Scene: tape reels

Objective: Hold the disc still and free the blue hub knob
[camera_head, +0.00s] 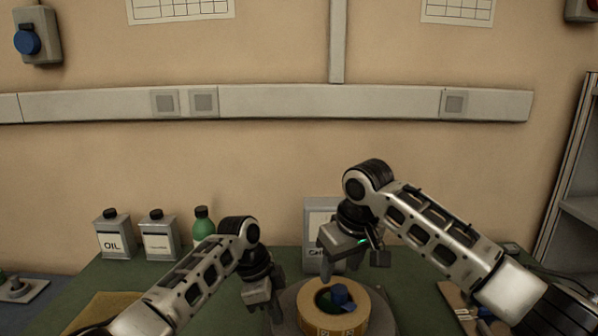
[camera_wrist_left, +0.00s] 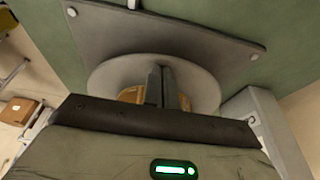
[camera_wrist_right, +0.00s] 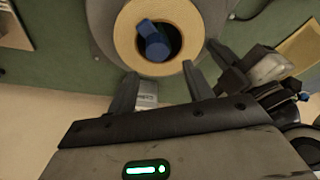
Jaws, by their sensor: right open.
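The grey disc (camera_head: 290,305) carries a tan tape reel (camera_head: 323,325) with a blue hub knob (camera_head: 341,293) in its centre hole. The knob shows clearly in the right wrist view (camera_wrist_right: 152,40). My left gripper (camera_head: 263,305) is at the disc's left side. In the left wrist view its fingers (camera_wrist_left: 162,85) are together in front of the disc (camera_wrist_left: 105,75) and reel; whether they touch the disc I cannot tell. My right gripper (camera_head: 352,260) is above and behind the reel, open and empty. In the right wrist view its fingers (camera_wrist_right: 158,88) are apart, short of the knob.
A bolted grey plate (camera_wrist_left: 205,35) lies under the disc on the green bench. A grey box (camera_head: 318,215) stands behind my right gripper. Two oil cans (camera_head: 113,240) and a green bottle (camera_head: 203,226) stand at the back left. A tan tray with tools (camera_head: 455,300) lies right.

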